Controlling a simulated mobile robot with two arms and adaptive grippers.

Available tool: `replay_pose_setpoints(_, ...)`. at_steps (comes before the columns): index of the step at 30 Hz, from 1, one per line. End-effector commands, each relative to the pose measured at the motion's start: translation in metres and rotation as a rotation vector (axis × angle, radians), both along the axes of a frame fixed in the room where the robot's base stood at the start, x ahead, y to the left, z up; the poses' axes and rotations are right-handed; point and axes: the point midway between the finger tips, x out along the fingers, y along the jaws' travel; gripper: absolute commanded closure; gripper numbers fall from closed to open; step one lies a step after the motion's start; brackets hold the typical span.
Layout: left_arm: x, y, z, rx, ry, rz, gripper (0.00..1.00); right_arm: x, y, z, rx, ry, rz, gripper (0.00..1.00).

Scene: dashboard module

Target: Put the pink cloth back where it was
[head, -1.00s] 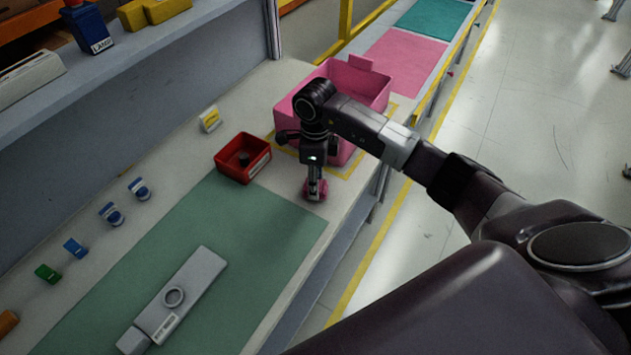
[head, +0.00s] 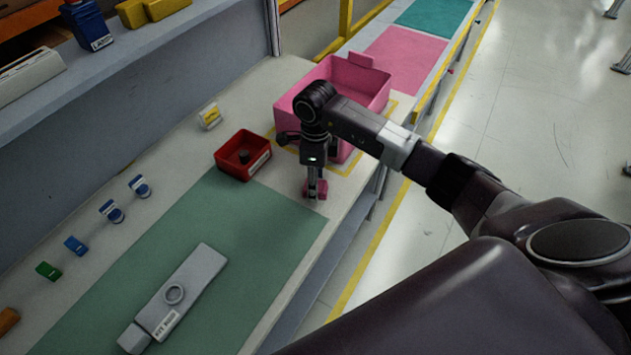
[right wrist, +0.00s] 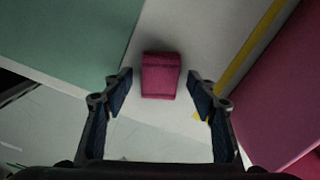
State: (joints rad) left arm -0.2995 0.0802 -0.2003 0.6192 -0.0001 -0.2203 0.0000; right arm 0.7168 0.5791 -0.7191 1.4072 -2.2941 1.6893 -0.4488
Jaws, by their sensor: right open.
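The pink cloth (right wrist: 160,76) is a small folded bundle on the pale bench top. In the right wrist view it lies just ahead of and between my fingertips, with a gap on each side. My right gripper (right wrist: 161,84) is open and points down at it. In the head view the right gripper (head: 315,186) hangs over the cloth (head: 309,189) and partly hides it. My left gripper is not in view.
A pink bin (head: 361,85) stands close behind my right wrist, inside a yellow outline. A red bin (head: 232,168) holding a dark part is to the left. A green mat (head: 215,225) carries a grey module (head: 181,288). The bench edge is close on the right.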

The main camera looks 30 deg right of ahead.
Motion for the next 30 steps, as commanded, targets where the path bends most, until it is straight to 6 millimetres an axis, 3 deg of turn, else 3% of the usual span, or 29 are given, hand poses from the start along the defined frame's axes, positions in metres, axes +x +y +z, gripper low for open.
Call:
replay_pose_setpoints(1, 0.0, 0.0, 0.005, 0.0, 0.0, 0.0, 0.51, 0.0, 0.0, 0.005, 0.001, 0.0, 0.0, 0.47)
replay_pose_setpoints(5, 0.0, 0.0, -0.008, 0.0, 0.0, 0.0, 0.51, 0.002, -0.001, 0.021, -0.001, -0.005, 0.0, 0.47)
replay_pose_setpoints(12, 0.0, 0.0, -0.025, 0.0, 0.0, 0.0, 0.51, 0.002, 0.0, 0.074, -0.001, -0.007, 0.001, 0.47)
replay_pose_setpoints(18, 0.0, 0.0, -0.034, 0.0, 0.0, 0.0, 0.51, 0.001, 0.0, 0.108, 0.0, -0.004, 0.001, 0.47)
replay_pose_setpoints(23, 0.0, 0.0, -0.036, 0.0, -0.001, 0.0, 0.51, 0.0, 0.0, 0.12, 0.0, 0.0, 0.0, 0.47)
replay_pose_setpoints(30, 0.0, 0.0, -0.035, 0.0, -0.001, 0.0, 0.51, 0.0, 0.0, 0.122, 0.001, 0.001, 0.0, 0.47)
